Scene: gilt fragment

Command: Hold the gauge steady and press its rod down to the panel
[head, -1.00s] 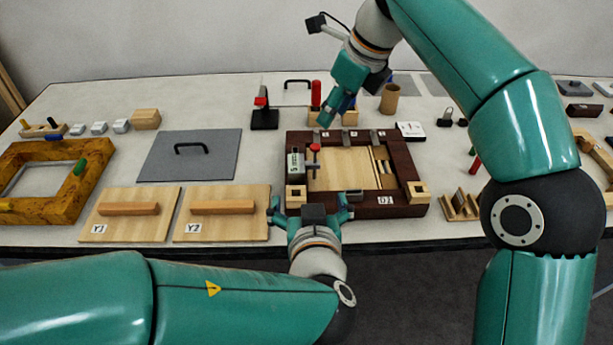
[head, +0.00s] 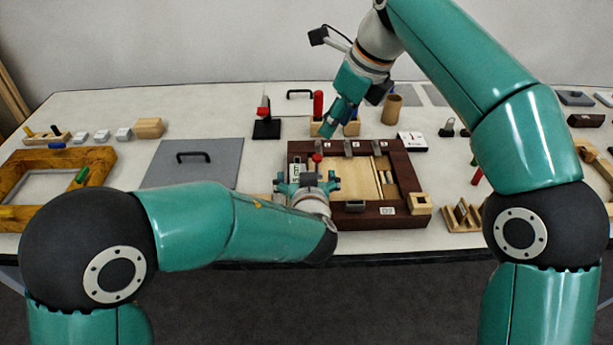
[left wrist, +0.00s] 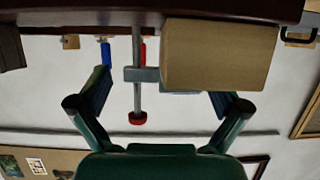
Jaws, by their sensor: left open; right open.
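The gauge (head: 296,172) stands at the left side of the dark wooden frame (head: 400,160); its red knob (head: 317,157) shows above my left gripper (head: 308,182). That gripper is open, and its body hides much of the gauge. In the left wrist view the gauge's metal rod (left wrist: 137,60) with its red cap (left wrist: 137,117) lies between the spread fingers (left wrist: 160,85), apart from both. A grey crosspiece (left wrist: 148,75) sits on the rod. The light wood panel (head: 352,180) lies inside the frame. My right gripper (head: 334,118) is open above the frame's back edge.
A wooden block (left wrist: 220,55) stands close to a left finger. Another block (head: 420,203) sits on the frame's front right corner.

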